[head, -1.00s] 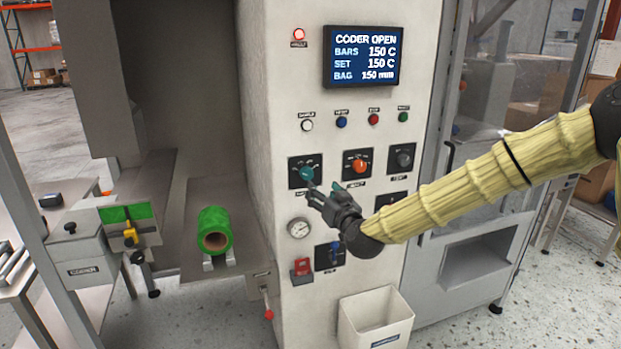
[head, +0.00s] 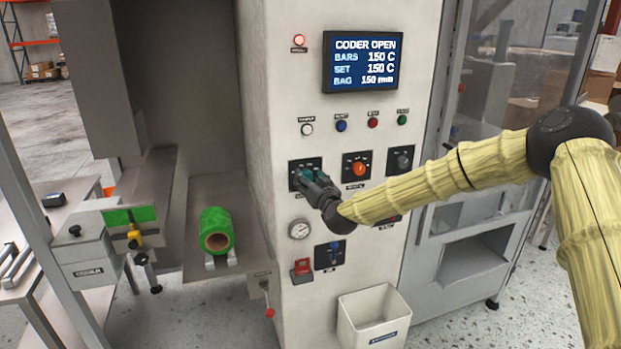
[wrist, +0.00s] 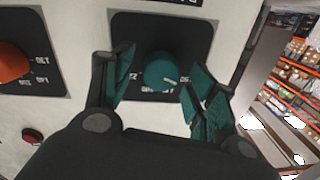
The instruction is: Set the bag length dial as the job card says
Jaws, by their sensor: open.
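The teal dial (wrist: 160,72) sits on a black plate (wrist: 125,28) on the machine's pale front panel. In the wrist view it lies between the two fingers of my gripper (wrist: 163,85), which are apart. I cannot tell whether either finger touches it. In the head view my gripper (head: 312,178) is at the panel and covers most of the dial. The screen (head: 363,60) reads "CODER OPEN", bars 150 C, set 150 C and bag 150 mm. No job card can be made out.
An orange dial (head: 358,168) is just right of my gripper, with a dark knob (head: 402,159) beyond. Coloured buttons (head: 341,125) run above; a gauge (head: 300,229), a blue switch (head: 329,255) and a red switch (head: 302,268) are below. A white bin (head: 374,325) stands low.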

